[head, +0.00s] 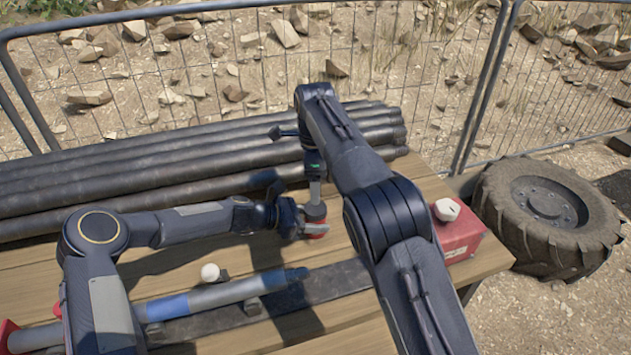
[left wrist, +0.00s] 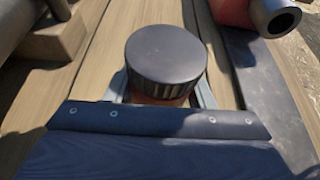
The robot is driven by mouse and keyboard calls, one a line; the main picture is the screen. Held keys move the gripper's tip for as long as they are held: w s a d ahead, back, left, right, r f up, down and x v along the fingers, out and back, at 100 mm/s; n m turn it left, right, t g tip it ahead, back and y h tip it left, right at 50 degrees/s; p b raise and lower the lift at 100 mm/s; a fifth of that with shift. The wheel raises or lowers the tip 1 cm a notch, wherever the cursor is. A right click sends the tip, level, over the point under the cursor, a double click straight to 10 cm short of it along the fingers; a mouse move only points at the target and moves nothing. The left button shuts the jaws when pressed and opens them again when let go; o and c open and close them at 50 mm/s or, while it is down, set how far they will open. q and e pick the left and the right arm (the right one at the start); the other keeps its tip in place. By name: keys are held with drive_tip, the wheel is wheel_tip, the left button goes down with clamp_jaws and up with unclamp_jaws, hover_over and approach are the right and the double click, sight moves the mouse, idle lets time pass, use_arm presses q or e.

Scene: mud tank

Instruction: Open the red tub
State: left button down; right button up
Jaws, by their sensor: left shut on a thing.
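The small red tub (head: 318,235) stands on the wooden table near the middle, with a dark ribbed lid (head: 315,211) on top. My left gripper (head: 303,227) is shut on the tub from the left. In the left wrist view the round black lid (left wrist: 165,55) sits level on the tub's reddish body (left wrist: 158,100), between the fingers. My right gripper (head: 316,190) points down from above, over the lid. The left wrist view shows nothing on the lid, and the right fingers are too small to tell open from shut.
Dark pipes (head: 130,175) are stacked along the table's back. A blue and grey tube (head: 215,295) lies in front, near a white knob (head: 210,272). A red box (head: 458,232) with a white cap stands right. A tyre (head: 548,215) and mesh fence (head: 420,70) are beyond.

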sight(315, 207)
drive_tip(key=shift+r+m, duration=0.1)
drive_tip(key=shift+m, duration=0.2)
drive_tip(key=shift+f, duration=3.9)
